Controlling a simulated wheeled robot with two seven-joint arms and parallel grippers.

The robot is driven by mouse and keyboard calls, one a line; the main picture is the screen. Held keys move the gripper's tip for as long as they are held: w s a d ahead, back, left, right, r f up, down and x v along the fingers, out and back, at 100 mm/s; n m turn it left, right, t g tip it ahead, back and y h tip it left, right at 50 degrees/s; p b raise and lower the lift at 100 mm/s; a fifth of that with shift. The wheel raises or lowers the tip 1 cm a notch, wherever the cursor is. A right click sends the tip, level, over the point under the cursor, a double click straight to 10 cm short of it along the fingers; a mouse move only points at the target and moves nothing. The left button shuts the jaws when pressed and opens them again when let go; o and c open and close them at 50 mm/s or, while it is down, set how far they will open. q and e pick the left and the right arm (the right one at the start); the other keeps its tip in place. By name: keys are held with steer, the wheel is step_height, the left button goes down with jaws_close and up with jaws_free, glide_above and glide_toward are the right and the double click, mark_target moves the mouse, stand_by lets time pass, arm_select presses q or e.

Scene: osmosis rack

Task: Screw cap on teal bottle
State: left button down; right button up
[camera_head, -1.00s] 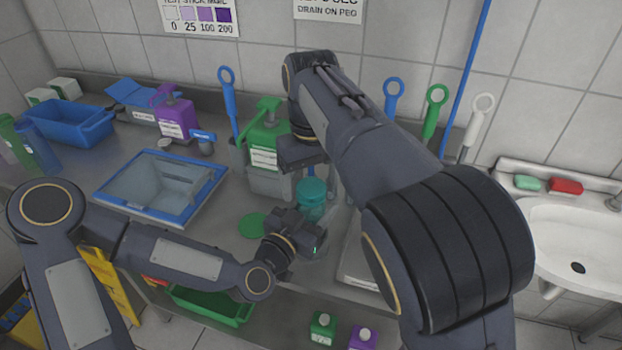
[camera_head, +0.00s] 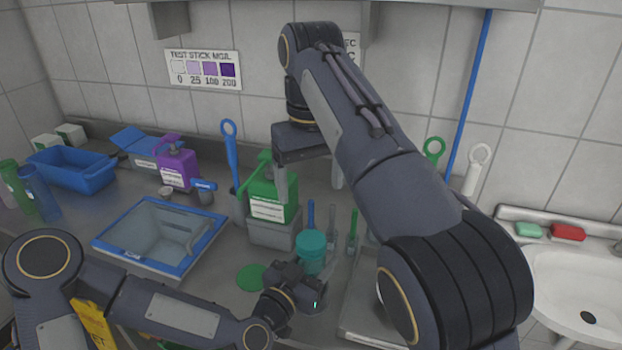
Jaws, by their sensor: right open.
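The teal bottle (camera_head: 312,260) stands upright on the steel counter in the middle of the head view. A wider round teal cap (camera_head: 311,241) appears to sit on its top; I cannot tell how tightly. My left gripper (camera_head: 309,292) is low at the near side of the bottle and hides its lower part. Its fingers are not clear, so I cannot tell whether they hold the bottle. My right gripper (camera_head: 309,180) is open and empty, high above the cap, its two fingers pointing down and apart.
A green jug (camera_head: 272,195) in a grey holder stands left of the bottle. Small upright tools (camera_head: 352,235) stand behind it. A blue-rimmed basin (camera_head: 160,235) is further left, with a green disc (camera_head: 251,277) nearer. A metal tray (camera_head: 365,310) lies right, near a white sink (camera_head: 590,290).

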arm_select(q)
steer(key=shift+c, duration=2.3)
jaws_free()
steer(key=b+v, duration=0.1)
steer(key=v, duration=0.6)
steer(key=shift+s+a+b, duration=0.2)
steer(key=shift+s+b, duration=0.1)
